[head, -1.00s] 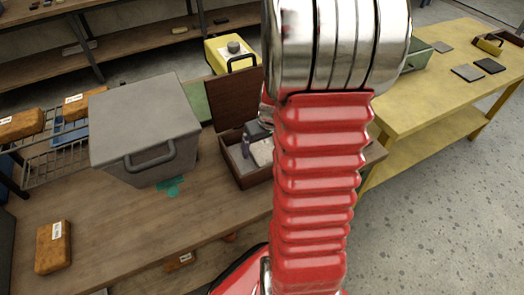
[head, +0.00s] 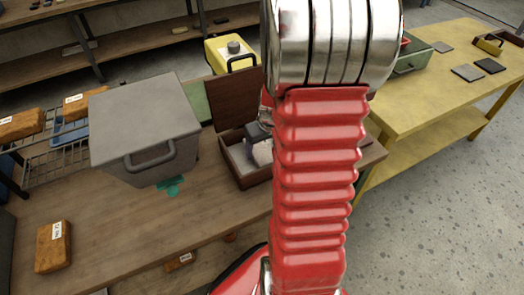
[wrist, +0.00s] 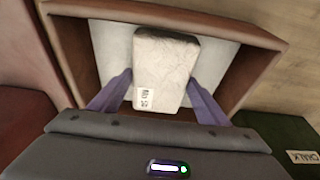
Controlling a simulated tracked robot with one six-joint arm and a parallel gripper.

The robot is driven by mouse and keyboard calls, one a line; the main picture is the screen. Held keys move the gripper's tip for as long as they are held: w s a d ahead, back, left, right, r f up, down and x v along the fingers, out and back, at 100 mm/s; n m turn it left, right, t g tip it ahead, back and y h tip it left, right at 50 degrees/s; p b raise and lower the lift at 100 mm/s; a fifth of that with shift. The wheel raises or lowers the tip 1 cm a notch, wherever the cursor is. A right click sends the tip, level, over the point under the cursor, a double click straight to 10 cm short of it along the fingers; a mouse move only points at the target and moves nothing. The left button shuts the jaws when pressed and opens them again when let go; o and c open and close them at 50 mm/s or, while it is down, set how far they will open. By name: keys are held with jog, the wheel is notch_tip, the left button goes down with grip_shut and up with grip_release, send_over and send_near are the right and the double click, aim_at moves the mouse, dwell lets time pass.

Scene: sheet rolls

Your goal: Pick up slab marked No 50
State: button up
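A pale, whitish slab (wrist: 166,62) with a small white label lies in an open wooden box (wrist: 270,38) with a light lining. The label's print is too small to read surely. In the wrist view, my gripper (wrist: 160,84) has its two purple fingers apart, one on each side of the slab's near part. I cannot tell whether either finger touches it. In the head view, the slab (head: 262,153) is partly hidden behind my gripper (head: 257,132) and my red arm. The box (head: 245,178) stands on the wooden bench with its lid raised at the back.
A grey lidded bin (head: 146,125) stands left of the box. Brown labelled slabs lie on the bench (head: 53,247) and the wire rack (head: 20,124). A yellow case (head: 232,54) stands behind. A yellow table (head: 440,85) is at right. A green CHALK-labelled thing (wrist: 285,135) adjoins the box.

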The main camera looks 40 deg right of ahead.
aim_at(263, 148)
jog(key=c, duration=1.1)
jog(key=shift+r, duration=0.1)
notch_tip(263, 148, up, 10)
jog(key=shift+f, duration=0.1)
dwell(0.5)
